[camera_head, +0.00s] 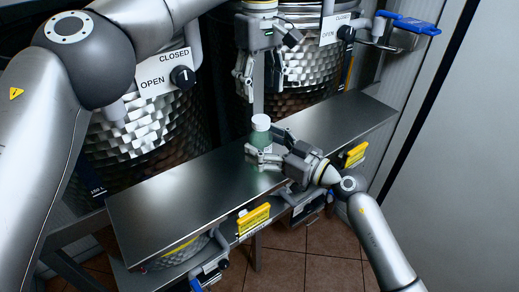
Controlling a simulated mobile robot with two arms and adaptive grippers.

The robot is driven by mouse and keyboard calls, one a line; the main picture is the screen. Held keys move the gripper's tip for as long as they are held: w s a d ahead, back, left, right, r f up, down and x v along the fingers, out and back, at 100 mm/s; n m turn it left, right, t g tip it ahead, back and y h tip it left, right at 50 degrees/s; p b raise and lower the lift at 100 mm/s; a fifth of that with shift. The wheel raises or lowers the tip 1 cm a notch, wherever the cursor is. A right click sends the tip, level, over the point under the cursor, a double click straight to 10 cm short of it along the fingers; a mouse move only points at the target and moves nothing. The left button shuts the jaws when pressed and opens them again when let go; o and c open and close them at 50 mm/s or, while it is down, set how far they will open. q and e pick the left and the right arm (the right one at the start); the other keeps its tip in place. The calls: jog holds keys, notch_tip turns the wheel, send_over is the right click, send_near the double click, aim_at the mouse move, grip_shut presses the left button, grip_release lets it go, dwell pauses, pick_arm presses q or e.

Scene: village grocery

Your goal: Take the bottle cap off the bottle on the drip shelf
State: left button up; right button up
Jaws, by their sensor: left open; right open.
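A green bottle (261,139) stands upright on the metal drip shelf (185,194). A white cap (261,121) sits on its top. My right gripper (264,147) comes in from the right, low down, with its open fingers on either side of the bottle. I cannot tell whether they touch it. My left gripper (259,88) hangs above the shelf, pointing down, higher than the cap and apart from it. It is open and empty. The lower part of the bottle is partly hidden by the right gripper.
Two hammered-metal tanks (150,140) with OPEN/CLOSED signs and black knobs stand behind the shelf. A blue-handled tap (409,24) is at upper right. Yellow tags (253,219) hang at the shelf's front edge. The shelf is clear left and right of the bottle.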

aim_at(261, 119)
pick_arm(q)
jog(key=shift+s+d, duration=0.1)
jog(key=shift+d, duration=0.1)
pick_arm(e)
jog(key=shift+x, duration=0.85)
jog(key=shift+w, duration=0.1)
grip_shut()
pick_arm(q)
jog(key=m, duration=0.4)
jog(key=shift+f, duration=0.15)
jog(key=shift+m, duration=0.3)
notch_tip(261, 119, down, 8)
jog(key=shift+r, duration=0.15)
